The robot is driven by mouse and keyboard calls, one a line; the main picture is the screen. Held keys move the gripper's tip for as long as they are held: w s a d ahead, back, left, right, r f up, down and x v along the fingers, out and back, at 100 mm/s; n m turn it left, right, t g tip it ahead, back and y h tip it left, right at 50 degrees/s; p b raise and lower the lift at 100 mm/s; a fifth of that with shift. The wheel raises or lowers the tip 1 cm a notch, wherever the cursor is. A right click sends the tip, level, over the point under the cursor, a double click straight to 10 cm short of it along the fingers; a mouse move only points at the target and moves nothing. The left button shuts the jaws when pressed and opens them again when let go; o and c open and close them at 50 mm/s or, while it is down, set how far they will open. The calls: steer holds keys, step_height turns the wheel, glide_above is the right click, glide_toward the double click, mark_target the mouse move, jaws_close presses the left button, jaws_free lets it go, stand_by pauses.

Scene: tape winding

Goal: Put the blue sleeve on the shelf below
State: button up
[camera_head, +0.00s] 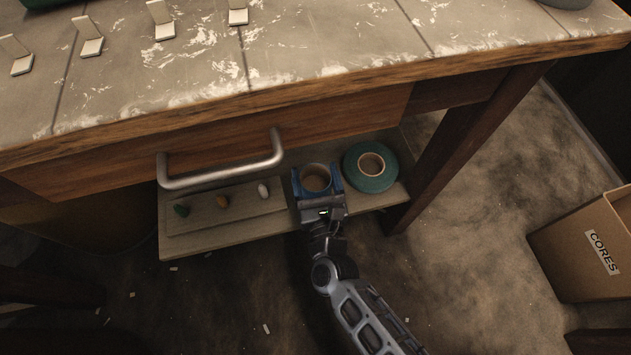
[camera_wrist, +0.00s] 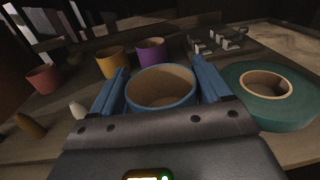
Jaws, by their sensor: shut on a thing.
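The blue sleeve (camera_wrist: 162,90) is a short open ring with a tan inside, between the two blue fingers of my gripper (camera_wrist: 160,88). My gripper is shut on it. In the head view the sleeve (camera_head: 316,178) and my gripper (camera_head: 317,180) are at the lower shelf (camera_head: 240,232), under the drawer. I cannot tell whether the sleeve touches the shelf board. A green tape roll (camera_head: 370,167) lies flat on the shelf just right of the gripper. It also shows in the wrist view (camera_wrist: 290,112).
A drawer handle (camera_head: 222,170) juts out above the shelf. Left of my gripper are green (camera_head: 181,210), orange (camera_head: 222,201) and white (camera_head: 263,190) pegs. Orange (camera_wrist: 112,62), purple (camera_wrist: 150,51) and red (camera_wrist: 43,79) sleeves stand farther back. A CORES box (camera_head: 590,245) is at right.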

steer(key=shift+f+b, duration=0.35)
steer(key=shift+f, duration=0.85)
steer(key=shift+f, duration=0.15)
steer(key=o, duration=1)
steer(key=shift+c, duration=0.2)
steer(key=shift+s+r, duration=0.15)
steer(key=shift+r, duration=0.05)
steer(key=s+d+p, duration=0.2)
steer(key=s, duration=0.9)
steer(key=shift+s+d, duration=0.2)
steer(key=shift+s, duration=0.05)
